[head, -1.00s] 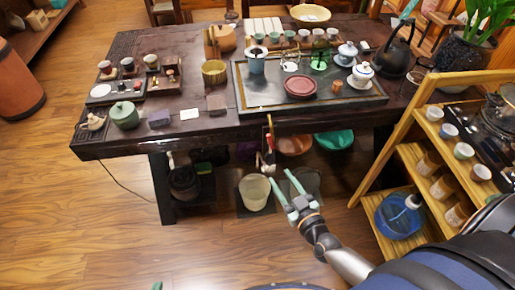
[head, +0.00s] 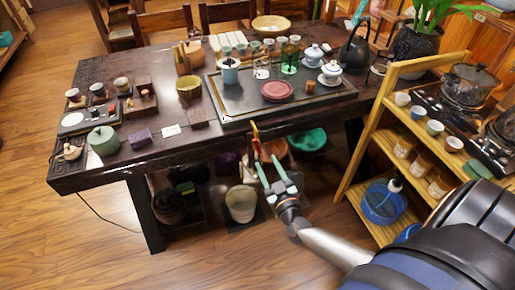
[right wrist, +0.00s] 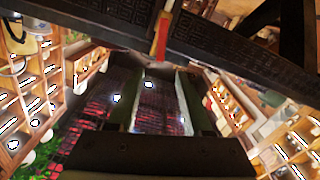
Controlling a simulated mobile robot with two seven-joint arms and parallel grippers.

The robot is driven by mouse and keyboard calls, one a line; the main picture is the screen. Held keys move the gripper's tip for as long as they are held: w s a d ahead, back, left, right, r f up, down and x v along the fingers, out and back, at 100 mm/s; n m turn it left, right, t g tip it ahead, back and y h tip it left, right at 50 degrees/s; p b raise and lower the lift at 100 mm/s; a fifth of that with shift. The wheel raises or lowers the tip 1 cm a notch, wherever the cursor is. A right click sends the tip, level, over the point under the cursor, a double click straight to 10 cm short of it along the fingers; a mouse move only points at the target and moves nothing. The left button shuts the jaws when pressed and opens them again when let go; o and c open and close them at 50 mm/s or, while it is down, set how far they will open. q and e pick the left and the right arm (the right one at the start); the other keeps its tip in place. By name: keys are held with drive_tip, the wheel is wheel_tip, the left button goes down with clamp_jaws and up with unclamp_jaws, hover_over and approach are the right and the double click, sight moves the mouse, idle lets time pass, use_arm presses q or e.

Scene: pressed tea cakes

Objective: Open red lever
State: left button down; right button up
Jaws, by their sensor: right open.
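The red lever (head: 254,130) is a small upright red piece with a yellowish part, at the front edge of the dark tea table. My left gripper is not in view.
The dark table (head: 95,178) carries a tea tray (head: 232,108), cups and pots. A pale bucket (head: 241,204) and a green basin (head: 307,140) are below it. A wooden shelf (head: 362,150) with cups stands close right of my right arm. The floor at left is open.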

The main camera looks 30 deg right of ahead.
sight(256, 143)
drive_tip(key=b+x, duration=0.1)
drive_tip(key=x, duration=0.7)
drive_tip(key=shift+w+a+b, duration=0.1)
drive_tip(key=shift+w+b, duration=0.1)
drive_tip(key=shift+b, duration=0.15)
clamp_jaws()
